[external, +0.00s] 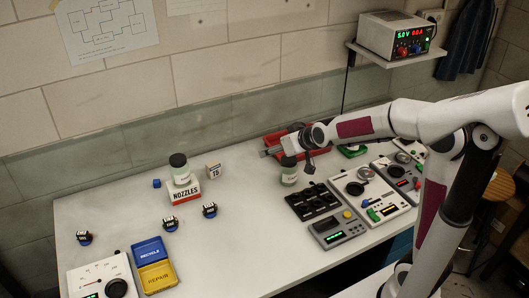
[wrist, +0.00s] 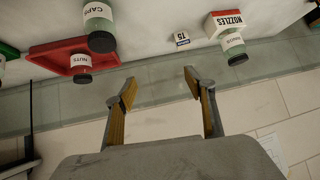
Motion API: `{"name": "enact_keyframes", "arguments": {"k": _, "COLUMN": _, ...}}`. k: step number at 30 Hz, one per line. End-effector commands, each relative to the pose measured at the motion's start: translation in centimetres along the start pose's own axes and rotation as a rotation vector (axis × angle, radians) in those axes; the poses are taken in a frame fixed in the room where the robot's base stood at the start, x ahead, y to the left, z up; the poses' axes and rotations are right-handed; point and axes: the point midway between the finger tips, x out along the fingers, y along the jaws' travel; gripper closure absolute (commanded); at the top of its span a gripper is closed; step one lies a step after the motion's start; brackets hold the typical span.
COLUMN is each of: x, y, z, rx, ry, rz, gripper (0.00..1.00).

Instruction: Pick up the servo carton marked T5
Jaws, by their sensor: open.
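The small white servo carton (external: 213,170) stands on the bench at the back, right of the NOZZLES box, its marking facing out and small but seeming to read T5. In the wrist view the carton (wrist: 181,40) appears above the gap between my fingers, apart from them. My gripper (wrist: 159,82) is open, with nothing between its yellow-lined fingers. In the external view my gripper (external: 268,152) is over the back of the bench, right of the carton and clear of it, partly hidden by my arm.
A lidded jar (external: 180,170) stands on the NOZZLES box (external: 184,192), close left of the carton. The red tray (wrist: 45,54), NUTS jar (wrist: 81,66) and CAPS jar (wrist: 100,28) are near my gripper. Small dark servos, including one (external: 209,210), lie left.

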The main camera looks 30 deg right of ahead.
Motion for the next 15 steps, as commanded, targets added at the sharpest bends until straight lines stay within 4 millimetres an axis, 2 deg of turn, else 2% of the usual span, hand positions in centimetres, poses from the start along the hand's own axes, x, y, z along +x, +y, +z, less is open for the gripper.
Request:
{"name": "enact_keyframes", "arguments": {"k": 1, "x": 1.3, "y": -0.4, "z": -0.1, "rx": -0.003, "ry": 0.006, "rz": -0.003, "gripper": 0.46}}
{"name": "enact_keyframes", "arguments": {"k": 15, "x": 10.9, "y": -3.6, "z": -1.6, "rx": -0.023, "ry": 0.118, "rz": -0.013, "gripper": 0.46}}
